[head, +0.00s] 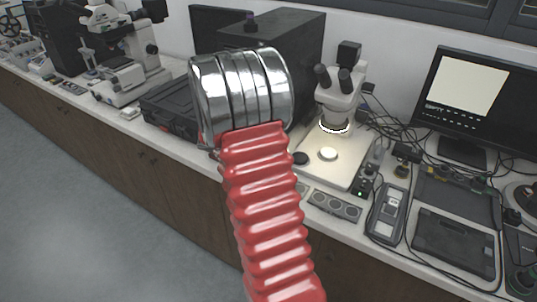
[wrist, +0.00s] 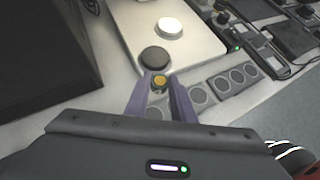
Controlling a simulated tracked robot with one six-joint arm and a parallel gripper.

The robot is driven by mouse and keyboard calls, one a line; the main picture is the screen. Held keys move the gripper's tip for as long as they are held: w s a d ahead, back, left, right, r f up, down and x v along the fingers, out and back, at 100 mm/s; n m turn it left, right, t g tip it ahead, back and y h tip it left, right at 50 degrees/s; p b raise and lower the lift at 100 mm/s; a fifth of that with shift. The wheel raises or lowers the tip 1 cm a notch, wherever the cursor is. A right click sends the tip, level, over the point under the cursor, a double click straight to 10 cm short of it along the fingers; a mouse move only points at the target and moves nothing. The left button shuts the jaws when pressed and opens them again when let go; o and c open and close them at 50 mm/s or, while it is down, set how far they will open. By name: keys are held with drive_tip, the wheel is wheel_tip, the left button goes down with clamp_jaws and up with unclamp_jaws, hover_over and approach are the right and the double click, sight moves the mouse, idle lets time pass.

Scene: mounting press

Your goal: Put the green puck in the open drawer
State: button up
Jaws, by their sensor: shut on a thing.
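My gripper (wrist: 160,95) shows in the wrist view, its two purple fingers closed around a small yellow-topped round piece (wrist: 159,80) with a dark lower part. I cannot tell whether this is the green puck; no clearly green puck shows. A black round disc (wrist: 155,60) lies just beyond the fingertips. It also shows in the head view (head: 301,158), right of my red arm. My arm hides the gripper in the head view. No open drawer is visible in either view.
A microscope (head: 340,95) stands on a pale base beside a grey strip with round wells (head: 334,204). Electronic devices, cables and a monitor (head: 475,105) crowd the right. A large dark box (head: 300,50) stands behind my arm. The floor at left is clear.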

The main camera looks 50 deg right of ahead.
drive_tip(key=w+a+n+t, duration=0.1)
drive_tip(key=w+a, duration=0.1)
drive_tip(key=w, duration=0.1)
drive_tip(key=w+a+n+t, duration=0.2)
drive_tip(key=w+a, duration=0.1)
drive_tip(key=w+a+n+t, duration=0.2)
drive_tip(key=w, duration=0.1)
drive_tip(key=shift+w+a+r+h, duration=0.15)
drive_tip(key=shift+a+r+h, duration=0.05)
drive_tip(key=shift+h, duration=0.2)
drive_tip(key=w+a+f+n+t+y, duration=0.2)
drive_tip(key=w+a+n+t, duration=0.25)
drive_tip(key=a, duration=0.65)
drive_tip(key=w+a+f+n+t+y, duration=0.1)
drive_tip(key=w+a+n+t+y, duration=0.25)
drive_tip(key=a, duration=0.75)
drive_tip(key=s+a+f+n+t+y, duration=0.1)
drive_tip(key=a+n, duration=0.5)
drive_tip(key=a, duration=0.6)
wheel_tip(320, 180, down, 2)
drive_tip(key=shift+s+a+f+y, duration=0.2)
drive_tip(key=shift+s+a+y, duration=0.05)
drive_tip(key=shift+s+y, duration=0.3)
